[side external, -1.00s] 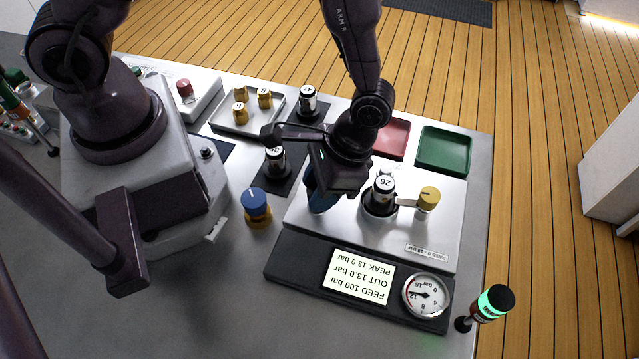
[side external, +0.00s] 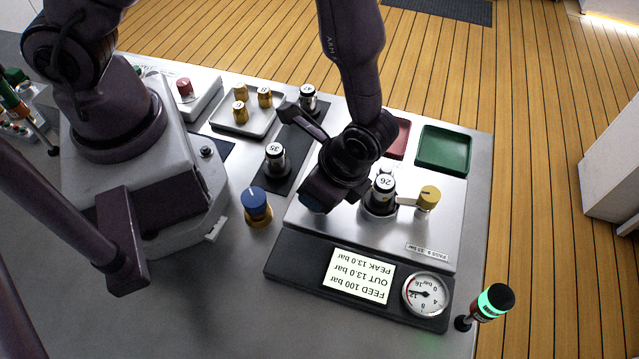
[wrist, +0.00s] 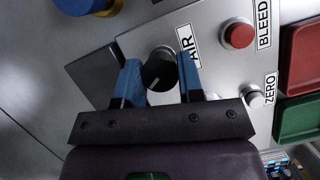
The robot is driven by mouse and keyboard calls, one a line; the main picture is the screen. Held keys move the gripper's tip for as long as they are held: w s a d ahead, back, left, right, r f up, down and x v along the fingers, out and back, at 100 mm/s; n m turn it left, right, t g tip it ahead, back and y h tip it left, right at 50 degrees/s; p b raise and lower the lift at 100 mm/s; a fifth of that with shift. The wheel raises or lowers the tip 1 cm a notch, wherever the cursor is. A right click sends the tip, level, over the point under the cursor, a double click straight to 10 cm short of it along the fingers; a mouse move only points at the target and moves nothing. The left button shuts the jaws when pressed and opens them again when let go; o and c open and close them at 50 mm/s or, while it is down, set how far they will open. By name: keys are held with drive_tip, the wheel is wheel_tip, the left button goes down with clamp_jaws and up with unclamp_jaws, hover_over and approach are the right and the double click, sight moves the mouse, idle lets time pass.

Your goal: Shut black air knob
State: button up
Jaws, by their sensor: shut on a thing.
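The black air knob (wrist: 158,76) shows in the wrist view, beside the AIR label (wrist: 186,46) on the silver panel (wrist: 215,75). It has a pale pointer line. My gripper (wrist: 160,68) has its two blue fingers on either side of the knob and is shut on it. In the side view my gripper (side external: 314,205) is low over the left part of the panel (side external: 300,222) and hides the knob. The readout (side external: 360,277) shows feed 100 bar, out 13.0 bar and peak 13.0 bar.
A cylinder marked 26 (side external: 382,192) stands in the panel close to my gripper, beside a yellow knob (side external: 429,197). A blue-topped knob (side external: 256,204) stands left of the panel.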

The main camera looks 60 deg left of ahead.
drive_tip(key=m+t, duration=0.1)
drive_tip(key=m, duration=0.2)
drive_tip(key=m+t, duration=0.1)
drive_tip(key=m, duration=0.2)
drive_tip(key=shift+s+t+y, duration=0.1)
drive_tip(key=shift+t+y, duration=0.2)
drive_tip(key=shift+y, duration=0.1)
drive_tip(key=shift+m, duration=0.4)
drive_tip(key=o, duration=0.9)
drive_tip(key=shift+r, duration=0.1)
drive_tip(key=v, duration=1.2)
drive_tip(key=shift+d+r, duration=0.15)
drive_tip(key=shift+r, duration=0.25)
